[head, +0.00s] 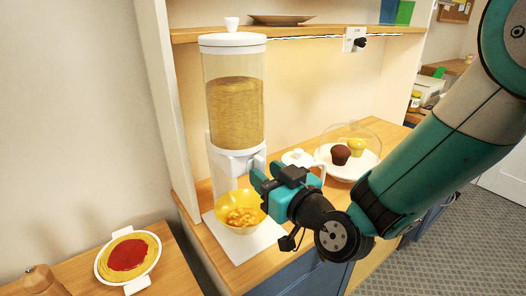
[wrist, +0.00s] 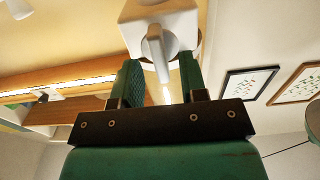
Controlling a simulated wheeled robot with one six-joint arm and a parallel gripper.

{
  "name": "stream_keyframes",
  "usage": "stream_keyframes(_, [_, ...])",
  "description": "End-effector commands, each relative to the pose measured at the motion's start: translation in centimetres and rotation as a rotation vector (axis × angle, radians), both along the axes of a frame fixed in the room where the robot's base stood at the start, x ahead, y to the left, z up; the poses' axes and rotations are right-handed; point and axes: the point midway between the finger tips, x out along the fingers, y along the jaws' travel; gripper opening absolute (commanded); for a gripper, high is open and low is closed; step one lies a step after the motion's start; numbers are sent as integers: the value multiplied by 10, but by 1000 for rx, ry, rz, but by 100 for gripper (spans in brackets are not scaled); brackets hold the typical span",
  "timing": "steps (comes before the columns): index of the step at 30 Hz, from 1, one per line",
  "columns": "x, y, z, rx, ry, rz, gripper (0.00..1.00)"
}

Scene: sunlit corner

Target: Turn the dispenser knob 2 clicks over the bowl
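The dispenser (head: 234,110) is a clear cylinder of grain-coloured cereal with a white lid and white base. Its white knob (head: 258,162) is on the front of the outlet; in the wrist view the knob (wrist: 156,50) has a narrow grip pointing down. My gripper (head: 266,176) is at the knob, and in the wrist view its green fingers (wrist: 160,75) stand apart on either side of the grip, with gaps visible. I cannot tell whether either finger touches it. A yellow bowl (head: 226,218) with orange-brown pieces in it stands under the outlet on the white base.
A wooden shelf (head: 300,31) runs above the counter.

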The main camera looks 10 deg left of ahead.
Motion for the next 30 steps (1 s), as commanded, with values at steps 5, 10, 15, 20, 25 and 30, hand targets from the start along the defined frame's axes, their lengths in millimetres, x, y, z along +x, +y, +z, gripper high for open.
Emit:
stream_keyframes(5, [8, 10, 2, -1, 1, 0, 39])
stream_keyframes(10, [11, 13, 0, -1, 1, 0, 39])
stream_keyframes(15, [11, 13, -1, 0, 0, 0, 39])
stream_keyframes(20, [11, 13, -1, 0, 0, 0, 19])
stream_keyframes(25, [11, 13, -1, 0, 0, 0, 0])
stream_keyframes(30, [11, 13, -1, 5, 6, 0, 0])
